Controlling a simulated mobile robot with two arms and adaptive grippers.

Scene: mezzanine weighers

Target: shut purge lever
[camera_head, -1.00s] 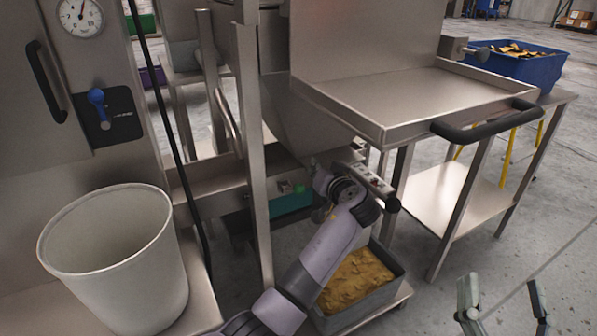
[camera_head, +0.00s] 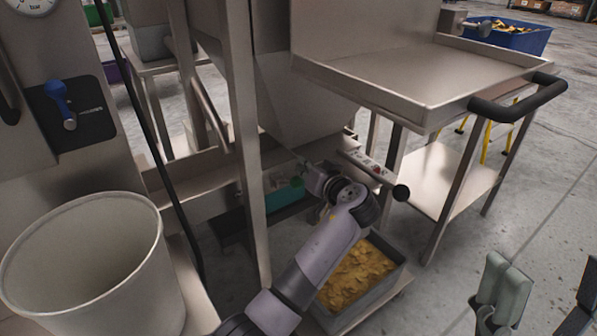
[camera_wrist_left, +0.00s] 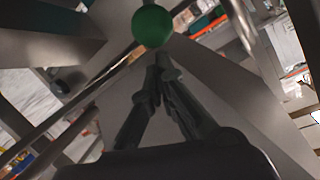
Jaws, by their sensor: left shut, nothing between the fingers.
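A blue-handled lever (camera_head: 58,100) is mounted on a black plate on the steel housing at the left of the head view; its label is too small to read. I cannot tell which is the purge lever. My left gripper (camera_wrist_left: 162,66) is shut and empty, its fingertips just short of the green knob; I cannot tell whether they touch. My right gripper (camera_head: 545,285) is open and empty at the lower right.
A pale round bin (camera_head: 85,255) stands at the lower left. A grey crate of yellow chips (camera_head: 390,268) sits under the hopper (camera_head: 300,105). A steel tray table with a black handle (camera_head: 520,105) is at right. Open floor lies at lower right.

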